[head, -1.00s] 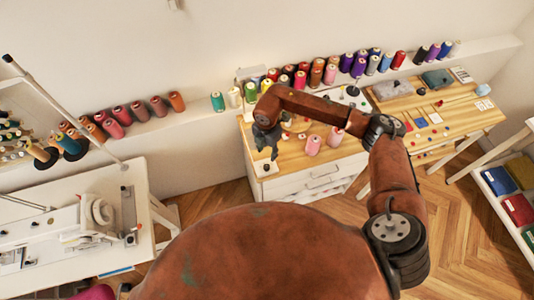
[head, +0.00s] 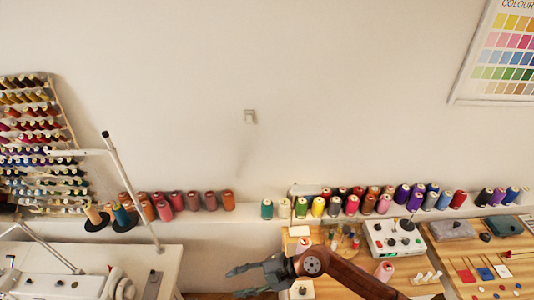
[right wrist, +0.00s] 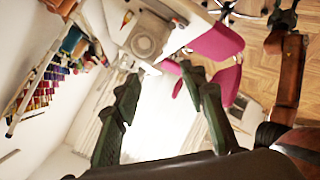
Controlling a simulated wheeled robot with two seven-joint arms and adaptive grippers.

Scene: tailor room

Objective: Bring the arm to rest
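My right gripper (head: 234,282) shows at the bottom of the head view, with its fingers pointing left and a gap between them. In the right wrist view its two dark fingers (right wrist: 160,74) are spread apart with nothing between them. My right arm (head: 345,275) reaches in from the lower right, in front of the wooden worktable (head: 455,262). In the right wrist view, my left arm (right wrist: 287,75) shows at the right edge. Its dark end is small at the top, and its fingers cannot be made out. The left gripper is outside the head view.
A sewing machine (head: 60,284) stands on a white table at the left. A white control box (head: 393,238) and pink spools stand on the worktable. Thread cones line the wall ledge (head: 240,214). A pink chair (right wrist: 216,42) shows in the right wrist view.

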